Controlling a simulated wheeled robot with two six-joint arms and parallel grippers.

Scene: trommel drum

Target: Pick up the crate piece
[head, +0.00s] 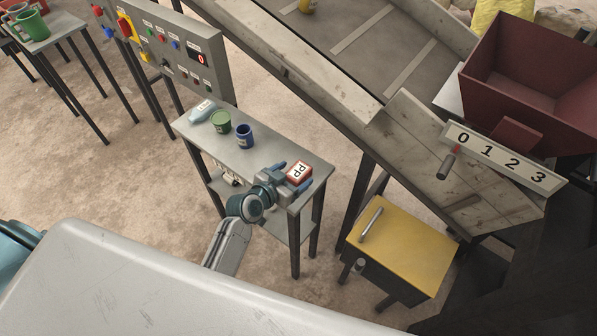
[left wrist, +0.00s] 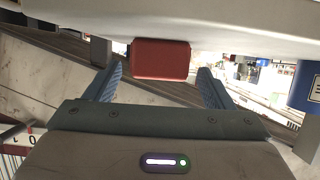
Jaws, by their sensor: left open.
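The crate piece (head: 299,172) is a small red block with a white label reading PP. It sits near the right end of the grey side table (head: 262,156). My left gripper (head: 288,177) is open at the piece, coming from the table's front side. In the left wrist view the red crate piece (left wrist: 160,60) lies between the tips of the two blue fingers (left wrist: 161,72), with a visible gap on each side. My right gripper is not in view.
A blue cup (head: 244,136), a green cup (head: 220,121) and a pale bottle (head: 203,111) stand or lie left on the same table. A control panel (head: 178,50) is behind. A sloping conveyor (head: 380,50) and a yellow-topped box (head: 405,250) are at right.

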